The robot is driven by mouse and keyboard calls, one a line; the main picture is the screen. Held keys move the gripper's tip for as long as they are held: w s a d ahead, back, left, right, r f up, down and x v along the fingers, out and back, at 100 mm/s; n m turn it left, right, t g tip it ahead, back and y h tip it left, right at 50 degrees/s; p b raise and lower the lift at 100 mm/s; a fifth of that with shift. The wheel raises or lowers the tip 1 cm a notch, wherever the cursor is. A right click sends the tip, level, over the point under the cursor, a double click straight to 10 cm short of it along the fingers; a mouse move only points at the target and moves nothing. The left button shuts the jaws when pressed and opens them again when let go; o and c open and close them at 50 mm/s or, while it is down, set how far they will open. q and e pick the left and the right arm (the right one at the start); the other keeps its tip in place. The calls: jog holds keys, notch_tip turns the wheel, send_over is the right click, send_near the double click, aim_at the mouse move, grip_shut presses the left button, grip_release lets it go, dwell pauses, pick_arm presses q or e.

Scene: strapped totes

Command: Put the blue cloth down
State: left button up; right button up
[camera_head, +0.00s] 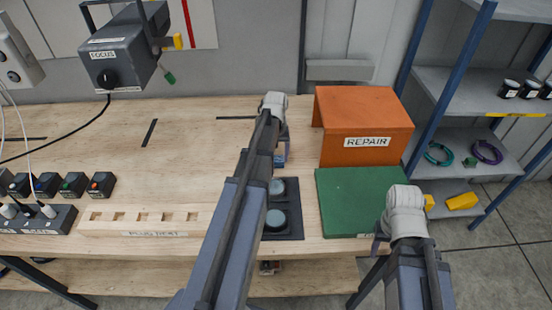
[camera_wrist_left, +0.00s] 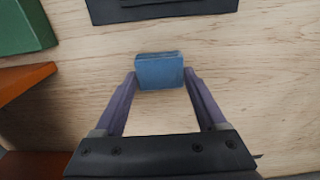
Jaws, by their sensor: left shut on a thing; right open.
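The blue cloth (camera_wrist_left: 159,72) is a small folded block between the fingertips of my left gripper (camera_wrist_left: 160,80) in the left wrist view. That gripper is shut on it. In the head view the cloth (camera_head: 280,161) shows small below my left gripper (camera_head: 282,150), over the wooden bench, left of the orange REPAIR box. I cannot tell whether the cloth touches the bench. My right gripper (camera_head: 379,242) is open at the front edge of the green mat, partly hidden by its own wrist.
A dark tray (camera_head: 294,236) with round grey-blue discs lies in front of the cloth. The green mat (camera_head: 350,200) and orange REPAIR box (camera_head: 364,120) stand to the right. A wooden socket strip (camera_head: 145,218) is at the left. The bench's middle left (camera_head: 190,150) is clear.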

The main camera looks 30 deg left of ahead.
aim_at(276, 158)
pick_arm(q)
jog(key=shift+f, duration=0.2)
jog(key=o, duration=1.1)
jog(key=shift+r, duration=0.1)
jog(key=shift+o, duration=0.2)
jog(key=shift+r, duration=0.1)
notch_tip(276, 158, up, 12)
jog(key=p, duration=1.2)
